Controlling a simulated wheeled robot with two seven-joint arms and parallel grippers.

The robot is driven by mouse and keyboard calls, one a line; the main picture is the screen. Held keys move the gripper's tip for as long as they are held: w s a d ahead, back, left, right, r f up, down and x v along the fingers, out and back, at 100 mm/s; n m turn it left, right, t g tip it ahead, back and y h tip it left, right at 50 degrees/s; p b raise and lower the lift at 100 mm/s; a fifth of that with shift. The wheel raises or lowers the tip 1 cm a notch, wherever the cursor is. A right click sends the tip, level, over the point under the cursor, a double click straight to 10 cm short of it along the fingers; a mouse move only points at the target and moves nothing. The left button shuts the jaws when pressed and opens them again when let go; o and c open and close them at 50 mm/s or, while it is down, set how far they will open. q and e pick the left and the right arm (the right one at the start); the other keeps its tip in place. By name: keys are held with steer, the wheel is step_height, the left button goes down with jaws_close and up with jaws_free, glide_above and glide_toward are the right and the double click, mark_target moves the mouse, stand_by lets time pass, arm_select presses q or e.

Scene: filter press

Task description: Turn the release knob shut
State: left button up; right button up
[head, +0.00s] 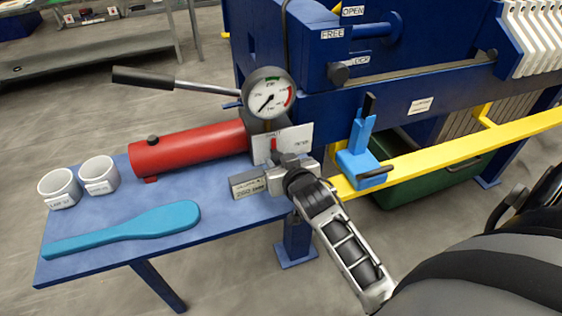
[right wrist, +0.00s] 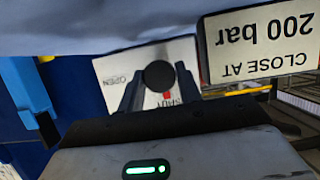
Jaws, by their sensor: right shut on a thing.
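The release knob shows in the right wrist view as a dark round cap (right wrist: 158,75) with a small red mark beside it. Behind it is a white plate (right wrist: 115,68) lettered OPEN and SHUT, upside down there; the red mark lies close to SHUT. My right gripper (right wrist: 160,92) is shut on the knob, one dark finger on each side. In the head view my right gripper (head: 280,160) is in front of the white plate (head: 298,136) and hides most of the knob. A red piece shows just above the fingers. My left gripper is not in view.
A red pump cylinder (head: 190,148) with a long lever (head: 146,77) and a gauge (head: 269,94) stands on the blue bench. A "CLOSE AT 200 bar" block (head: 247,185) is beside my gripper. Two white cups (head: 99,174) and a blue paddle (head: 125,229) lie left. A yellow rail (head: 445,155) runs right.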

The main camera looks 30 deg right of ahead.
stand_by(0.3)
steer(key=o, duration=1)
steer(key=shift+c, duration=0.2)
steer(key=v, duration=1.2)
steer(key=a+f+n+y, duration=0.1)
steer(key=a+f, duration=0.1)
steer(key=s+a+f+n+y, duration=0.1)
steer(key=a+f, duration=0.1)
steer(key=f, duration=0.1)
steer(key=s+a+f+g+y, duration=0.1)
steer(key=a+f, duration=0.1)
steer(key=f, duration=0.1)
steer(key=shift+s+a+f+n, duration=0.1)
steer(key=shift+s+f+n, duration=0.1)
steer(key=shift+n, duration=0.2)
steer(key=s+a+f+n+g+y, duration=0.2)
steer(key=s+a+f, duration=0.3)
steer(key=f, duration=0.3)
steer(key=shift+s+y, duration=0.4)
steer(key=shift+s, duration=0.05)
